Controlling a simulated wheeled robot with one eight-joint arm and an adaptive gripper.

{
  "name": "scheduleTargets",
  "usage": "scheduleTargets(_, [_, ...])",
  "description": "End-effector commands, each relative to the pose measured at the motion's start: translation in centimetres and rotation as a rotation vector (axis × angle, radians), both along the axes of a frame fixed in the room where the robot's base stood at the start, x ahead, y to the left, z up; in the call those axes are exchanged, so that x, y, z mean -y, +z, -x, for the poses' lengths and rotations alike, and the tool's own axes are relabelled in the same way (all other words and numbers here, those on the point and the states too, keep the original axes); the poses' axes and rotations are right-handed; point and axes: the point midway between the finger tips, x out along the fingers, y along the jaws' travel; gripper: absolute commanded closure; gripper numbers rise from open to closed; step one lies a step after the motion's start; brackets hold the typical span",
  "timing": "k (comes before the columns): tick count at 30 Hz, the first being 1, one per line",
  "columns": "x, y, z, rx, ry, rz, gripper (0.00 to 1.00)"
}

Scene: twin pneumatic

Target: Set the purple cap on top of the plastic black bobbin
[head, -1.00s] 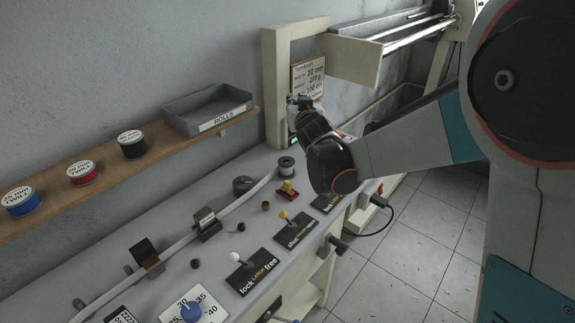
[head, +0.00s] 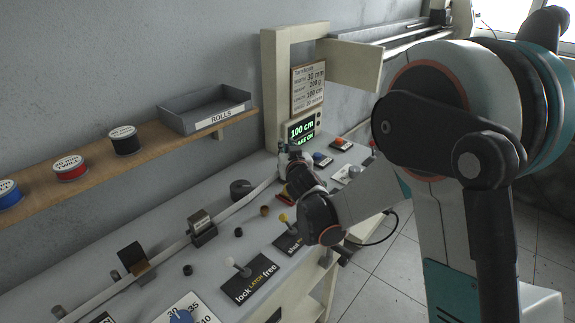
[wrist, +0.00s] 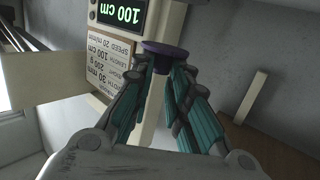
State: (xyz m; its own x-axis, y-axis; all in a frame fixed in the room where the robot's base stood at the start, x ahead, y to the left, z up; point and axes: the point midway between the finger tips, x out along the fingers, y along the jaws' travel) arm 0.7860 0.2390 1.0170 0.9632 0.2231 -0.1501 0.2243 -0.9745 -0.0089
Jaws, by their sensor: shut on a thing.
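The purple cap (wrist: 165,50) shows in the wrist view, a wide flat disc with a narrower stem below it. The fingertips of my gripper (wrist: 164,72) are shut on the stem. In the head view my gripper (head: 288,152) is low over the far part of the bench, in front of the display post. The cap cannot be made out clearly there. I cannot pick out the black bobbin with certainty. The spot where a small spool stood on the bench is hidden behind my gripper and wrist.
The shelf holds blue, red and black rolls (head: 124,140) and a grey ROLLS tray (head: 205,108). A display (head: 301,130) reads 100 cm. A dark round piece (head: 241,188), a guide block (head: 201,228), a small brown piece (head: 265,211) and levers stand on the bench.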

Motion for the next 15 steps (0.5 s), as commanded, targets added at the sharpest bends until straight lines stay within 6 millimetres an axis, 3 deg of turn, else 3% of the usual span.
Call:
scheduleTargets(10, [0.0,-4.2,0.0,0.000,0.000,0.000,1.00])
scheduleTargets(15, [0.0,-4.3,0.0,0.000,0.000,0.000,1.00])
